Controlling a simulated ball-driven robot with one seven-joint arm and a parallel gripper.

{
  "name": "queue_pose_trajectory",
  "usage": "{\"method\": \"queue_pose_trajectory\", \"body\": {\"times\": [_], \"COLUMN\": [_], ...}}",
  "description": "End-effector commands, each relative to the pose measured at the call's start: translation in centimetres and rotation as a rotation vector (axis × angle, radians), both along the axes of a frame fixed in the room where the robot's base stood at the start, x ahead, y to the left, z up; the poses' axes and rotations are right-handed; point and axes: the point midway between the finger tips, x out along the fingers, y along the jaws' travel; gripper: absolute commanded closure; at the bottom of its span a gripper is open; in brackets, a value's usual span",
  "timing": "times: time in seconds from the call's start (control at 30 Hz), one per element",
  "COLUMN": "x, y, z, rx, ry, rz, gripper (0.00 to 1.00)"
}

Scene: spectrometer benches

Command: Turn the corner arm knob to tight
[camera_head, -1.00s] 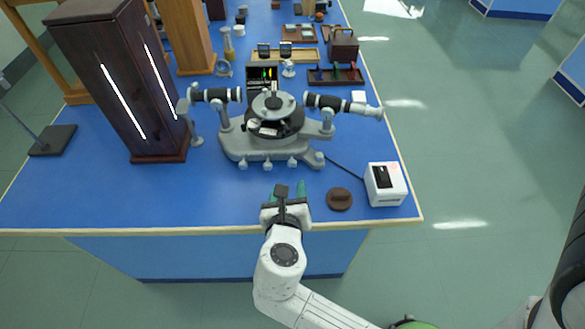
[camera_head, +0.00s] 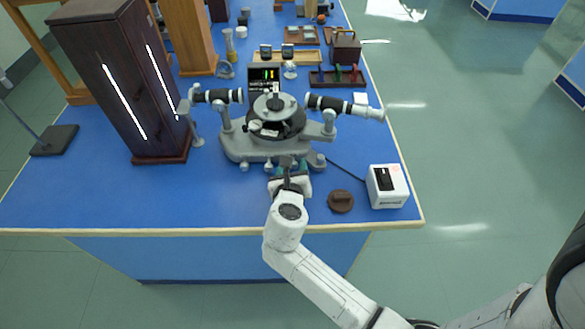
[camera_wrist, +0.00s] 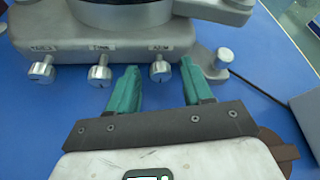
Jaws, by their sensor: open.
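The grey spectrometer (camera_head: 245,148) stands on the blue bench. In the wrist view its front edge (camera_wrist: 130,50) carries a row of silver knobs under small labels too blurred to read surely. A left knob (camera_wrist: 42,70), a middle knob (camera_wrist: 99,74) and a right knob (camera_wrist: 160,70) point toward me. Another silver knob (camera_wrist: 224,57) sits on the foot at the right corner. I cannot tell surely which is the corner arm knob. My gripper (camera_wrist: 159,77), also in the head view (camera_head: 290,171), is open. Its green fingers stand either side of the right knob; contact is unclear.
A white box (camera_head: 388,188) with a cable and a round brown piece (camera_head: 341,201) lie right of my gripper. A tall dark cabinet (camera_head: 120,90) stands at left. Telescope tubes (camera_head: 340,106) stick out above the base. The bench front left is clear.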

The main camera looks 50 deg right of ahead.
Motion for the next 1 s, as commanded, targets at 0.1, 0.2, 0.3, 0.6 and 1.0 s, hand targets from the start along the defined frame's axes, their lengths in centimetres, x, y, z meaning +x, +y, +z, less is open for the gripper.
{"method": "queue_pose_trajectory", "body": {"times": [0.1, 0.2, 0.3, 0.6, 1.0], "x": [0.00, -0.01, -0.01, -0.01, -0.03], "y": [-0.01, 0.00, 0.01, 0.02, 0.01], "z": [0.01, 0.02, 0.03, 0.03, 0.12], "rx": [0.000, 0.000, 0.000, 0.000, 0.015], "ry": [0.000, 0.000, -0.001, -0.001, -0.020], "rz": [0.000, 0.000, 0.000, 0.000, 0.000], "gripper": [0.50, 0.54, 0.63, 0.92, 1.00]}}
